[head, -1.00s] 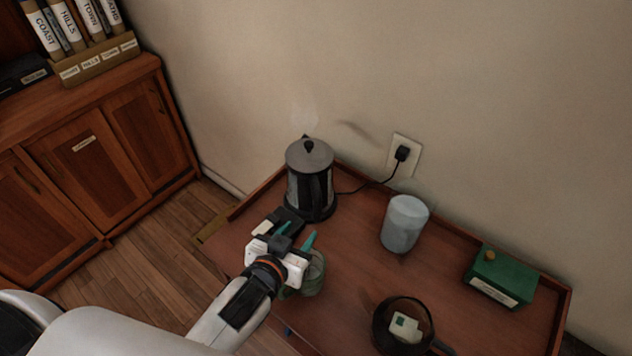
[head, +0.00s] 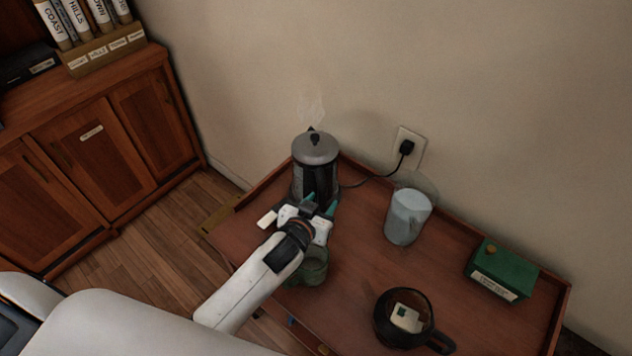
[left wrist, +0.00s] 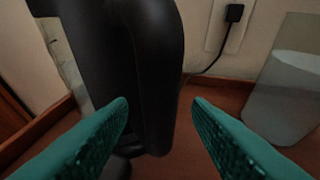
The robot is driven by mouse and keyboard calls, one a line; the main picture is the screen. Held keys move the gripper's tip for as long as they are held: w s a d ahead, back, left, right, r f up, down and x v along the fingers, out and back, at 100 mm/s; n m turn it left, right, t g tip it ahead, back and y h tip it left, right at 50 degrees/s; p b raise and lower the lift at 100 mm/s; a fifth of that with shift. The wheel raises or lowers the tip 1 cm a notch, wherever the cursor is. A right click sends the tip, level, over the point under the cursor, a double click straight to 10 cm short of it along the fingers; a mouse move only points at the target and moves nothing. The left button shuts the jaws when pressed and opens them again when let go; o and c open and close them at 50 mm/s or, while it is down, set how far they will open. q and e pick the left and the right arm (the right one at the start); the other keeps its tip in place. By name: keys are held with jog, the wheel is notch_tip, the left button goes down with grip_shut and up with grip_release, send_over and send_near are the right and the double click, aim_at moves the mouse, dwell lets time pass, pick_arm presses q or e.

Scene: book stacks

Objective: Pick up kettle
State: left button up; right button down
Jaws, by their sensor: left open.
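The kettle (head: 315,152) stands upright at the back left of the wooden tray table, with a grey lid and a dark body, and steam rises above it. Its black handle (left wrist: 158,75) faces the camera in the left wrist view. My left gripper (head: 320,204) is open just in front of the kettle. In the left wrist view its teal fingertips (left wrist: 160,108) lie either side of the lower handle. Whether they touch it I cannot tell. The arm hides the kettle's lower part in the head view. My right gripper is not in view.
On the tray table (head: 450,255) stand a pale cylinder (head: 407,217), a green box (head: 501,271), a dark mug (head: 402,318) with a tagged item inside, and a green jar (head: 314,268) beside my left arm. A black cord runs to the wall socket (head: 408,147).

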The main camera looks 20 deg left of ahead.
pick_arm(q)
jog(key=shift+c, duration=0.4)
grip_shut()
dwell(0.9)
jog(key=shift+w+r, duration=0.1)
jog(key=shift+r, duration=0.15)
